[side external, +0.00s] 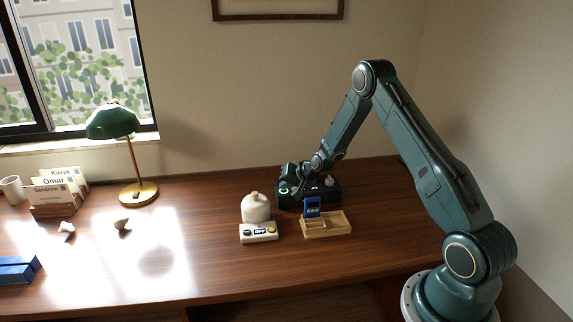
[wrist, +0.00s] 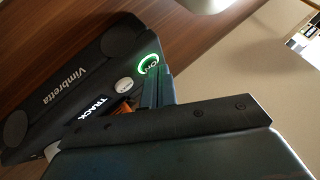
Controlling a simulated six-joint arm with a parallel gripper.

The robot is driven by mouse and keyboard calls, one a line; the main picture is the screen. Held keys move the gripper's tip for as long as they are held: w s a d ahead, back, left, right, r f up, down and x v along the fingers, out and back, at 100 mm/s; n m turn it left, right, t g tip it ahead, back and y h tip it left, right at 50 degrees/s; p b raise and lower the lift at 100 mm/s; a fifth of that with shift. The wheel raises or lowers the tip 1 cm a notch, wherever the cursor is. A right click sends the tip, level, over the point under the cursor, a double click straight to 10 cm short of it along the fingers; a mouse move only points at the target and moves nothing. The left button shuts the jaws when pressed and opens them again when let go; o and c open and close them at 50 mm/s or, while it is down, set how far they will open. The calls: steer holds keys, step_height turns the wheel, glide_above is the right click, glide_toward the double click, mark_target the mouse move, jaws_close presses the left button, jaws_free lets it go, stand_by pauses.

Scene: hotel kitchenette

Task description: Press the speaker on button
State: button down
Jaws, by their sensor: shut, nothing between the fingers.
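The black speaker (side external: 326,199) stands on the desk below my arm. In the side view the gripper (side external: 288,180) is small and dark over the speaker's left end.
A wooden tray (side external: 327,230) with a blue item (side external: 312,207) stands in front of the speaker. A cream jar (side external: 256,207) and a white control box (side external: 258,234) stand to its left. A green lamp (side external: 115,122) is farther left. Desk to the right is clear.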

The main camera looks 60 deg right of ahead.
steer(key=shift+r, duration=0.55)
steer(key=shift+r, duration=0.15)
stand_by(0.4)
step_height(320, 180, up, 6)
steer(key=shift+f, duration=0.15)
stand_by(0.6)
